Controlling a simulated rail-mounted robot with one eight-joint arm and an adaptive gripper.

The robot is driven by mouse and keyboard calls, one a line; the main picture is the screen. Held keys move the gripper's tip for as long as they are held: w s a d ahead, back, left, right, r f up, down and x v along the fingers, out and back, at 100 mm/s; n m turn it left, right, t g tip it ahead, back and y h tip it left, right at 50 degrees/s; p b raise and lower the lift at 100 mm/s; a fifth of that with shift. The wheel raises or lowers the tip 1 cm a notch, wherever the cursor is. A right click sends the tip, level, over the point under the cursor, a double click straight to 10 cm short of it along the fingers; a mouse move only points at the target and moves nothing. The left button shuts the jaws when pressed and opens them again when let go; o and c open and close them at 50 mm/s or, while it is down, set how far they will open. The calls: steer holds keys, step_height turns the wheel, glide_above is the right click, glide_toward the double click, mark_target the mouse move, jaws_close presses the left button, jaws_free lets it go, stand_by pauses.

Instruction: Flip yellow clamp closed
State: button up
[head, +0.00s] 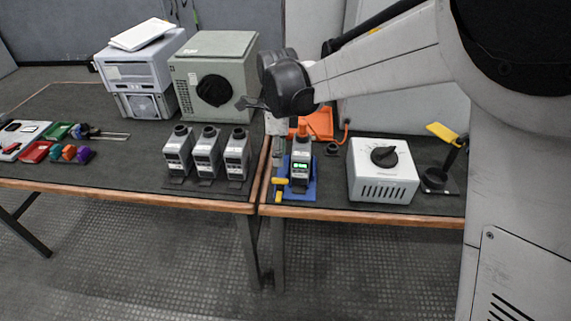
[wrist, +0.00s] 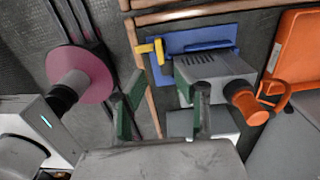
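The yellow clamp (head: 278,182) is at the left side of a blue base plate (head: 312,190) near the table's front edge. In the wrist view the clamp (wrist: 150,48) shows as an L-shaped yellow piece at the left end of the blue plate (wrist: 212,36). A grey device (head: 301,167) with a green display stands on the plate; it also shows in the wrist view (wrist: 213,70). My gripper (wrist: 165,100) is open, with its two dark green fingers apart and nothing seen between them. It is above the table, and the clamp lies beyond its fingertips.
An orange case (head: 320,122) stands behind the device. A white box with a black dial (head: 382,175) is to the right, with a yellow-handled black stand (head: 440,165) beyond it. Three grey units (head: 207,152) stand left of the table seam. A pink disc (wrist: 82,75) shows in the wrist view.

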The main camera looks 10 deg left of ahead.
mark_target(280, 179)
step_height(280, 179, down, 9)
steer(key=shift+f+b, duration=0.1)
steer(key=shift+b, duration=0.65)
jaws_close()
